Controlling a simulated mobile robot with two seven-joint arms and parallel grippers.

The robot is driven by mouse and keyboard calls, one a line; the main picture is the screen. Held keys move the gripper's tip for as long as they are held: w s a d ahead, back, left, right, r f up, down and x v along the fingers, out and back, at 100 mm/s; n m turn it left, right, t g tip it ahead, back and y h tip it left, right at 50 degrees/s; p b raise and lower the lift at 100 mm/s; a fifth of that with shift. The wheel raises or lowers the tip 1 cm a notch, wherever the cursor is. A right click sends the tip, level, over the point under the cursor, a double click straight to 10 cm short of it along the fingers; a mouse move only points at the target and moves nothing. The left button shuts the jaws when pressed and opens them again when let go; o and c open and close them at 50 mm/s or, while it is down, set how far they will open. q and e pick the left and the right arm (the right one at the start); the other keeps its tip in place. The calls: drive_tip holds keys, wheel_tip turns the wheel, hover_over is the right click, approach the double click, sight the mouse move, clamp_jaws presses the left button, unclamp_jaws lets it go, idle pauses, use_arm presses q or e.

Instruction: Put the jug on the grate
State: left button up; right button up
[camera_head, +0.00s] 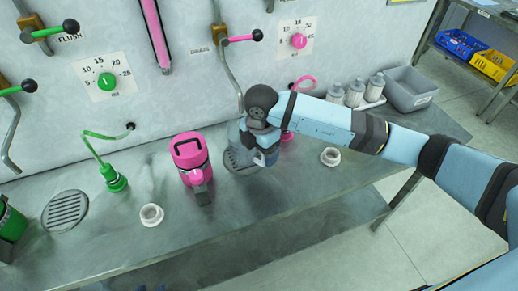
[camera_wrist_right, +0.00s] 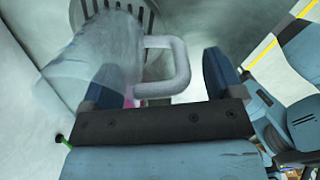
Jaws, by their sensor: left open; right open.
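The jug (camera_wrist_right: 95,60) is a translucent pale vessel with a thick loop handle (camera_wrist_right: 178,75) in the right wrist view. In the head view the jug (camera_head: 235,132) is mostly hidden behind my right wrist. A dark slotted grate (camera_head: 238,163) lies in the bench there, and its slots also show beside the jug in the right wrist view (camera_wrist_right: 122,10). The jug overlaps the grate; I cannot tell how fully its base rests on it. My right gripper (camera_wrist_right: 165,78) is open, with the handle between its spread fingers. My left gripper is not in view.
A pink canister (camera_head: 190,155) stands left of the jug. A second grate (camera_head: 65,211) lies further left. White rings (camera_head: 151,215) (camera_head: 330,157) sit near the bench front. White bottles (camera_head: 355,90) and a grey bin (camera_head: 409,88) stand at the right. Levers (camera_head: 243,38) jut from the wall.

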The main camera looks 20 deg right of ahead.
drive_tip(key=r, duration=1.1)
drive_tip(key=shift+s+d+r+b, duration=0.1)
drive_tip(key=shift+s+r+b, duration=0.15)
drive_tip(key=shift+b, duration=0.1)
